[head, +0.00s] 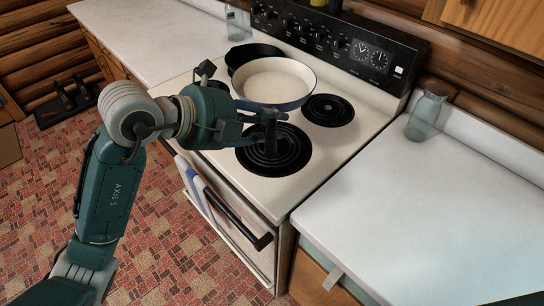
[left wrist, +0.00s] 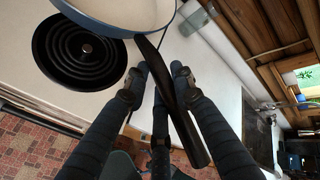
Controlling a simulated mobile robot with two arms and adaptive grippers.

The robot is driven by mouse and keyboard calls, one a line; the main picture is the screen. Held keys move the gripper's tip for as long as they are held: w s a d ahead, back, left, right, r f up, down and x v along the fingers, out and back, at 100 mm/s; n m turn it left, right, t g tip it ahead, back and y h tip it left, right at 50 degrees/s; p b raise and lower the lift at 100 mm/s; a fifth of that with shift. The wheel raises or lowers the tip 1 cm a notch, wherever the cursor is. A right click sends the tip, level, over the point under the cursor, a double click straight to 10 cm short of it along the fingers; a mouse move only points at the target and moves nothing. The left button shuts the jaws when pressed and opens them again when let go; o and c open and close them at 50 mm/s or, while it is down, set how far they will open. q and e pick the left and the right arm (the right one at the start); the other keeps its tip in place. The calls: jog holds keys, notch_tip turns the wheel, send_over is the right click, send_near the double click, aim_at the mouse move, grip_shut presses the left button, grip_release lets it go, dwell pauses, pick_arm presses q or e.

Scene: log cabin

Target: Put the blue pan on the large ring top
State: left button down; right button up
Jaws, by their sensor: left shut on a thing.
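The blue pan (head: 274,80) has a cream inside and a blue outer wall. In the head view it is over the stove, behind the large front ring (head: 287,158), whose black coil is bare. My left gripper (head: 268,129) is shut on the pan's dark handle, which points towards the stove's front. In the left wrist view the handle passes between the fingers (left wrist: 158,76), the pan (left wrist: 112,12) is at the top, and a bare coil ring (left wrist: 80,52) is at the left. The pan looks level; its underside is hidden. My right gripper is not in view.
A black pan (head: 244,56) stands at the stove's back left, partly behind the blue pan. A smaller bare ring (head: 328,110) is at the back right. A glass bottle (head: 425,117) stands on the right counter (head: 430,215), which is mostly clear.

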pick_arm(q)
notch_tip(320, 180, down, 15)
jog(key=shift+p, duration=0.9)
notch_tip(320, 180, down, 3)
jog(key=shift+f, duration=0.45)
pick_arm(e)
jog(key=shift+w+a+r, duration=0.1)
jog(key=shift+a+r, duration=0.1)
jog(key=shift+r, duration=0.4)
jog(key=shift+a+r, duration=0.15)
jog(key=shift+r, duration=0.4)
pick_arm(q)
jog(key=shift+f, duration=0.1)
jog(key=c, duration=1.5)
grip_release()
jog(key=shift+c, duration=0.2)
jog(key=shift+o, duration=0.5)
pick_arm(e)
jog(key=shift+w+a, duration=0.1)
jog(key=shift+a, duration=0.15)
